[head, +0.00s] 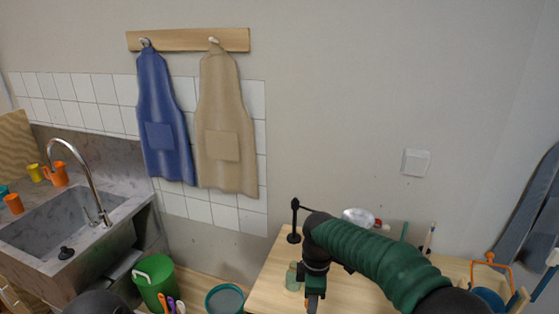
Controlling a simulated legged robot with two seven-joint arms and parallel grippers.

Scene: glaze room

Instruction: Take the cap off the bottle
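A small greenish bottle (292,279) stands upright on the wooden table, with a paler top that may be its cap; the detail is too small to tell. My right arm, in a green ribbed sleeve, reaches over the table from the lower right. Its gripper (314,297) points down just right of the bottle, seemingly apart from it. Its fingertips run toward the bottom edge, and I cannot tell whether they are open or shut. My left gripper is not in view.
A black stand (294,222) rises at the table's (266,288) back left. A silvery bowl-like thing (358,217) is partly behind my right arm. An orange-framed item (490,262) stands at right. A green bucket (154,280) and a sink (55,222) are at left.

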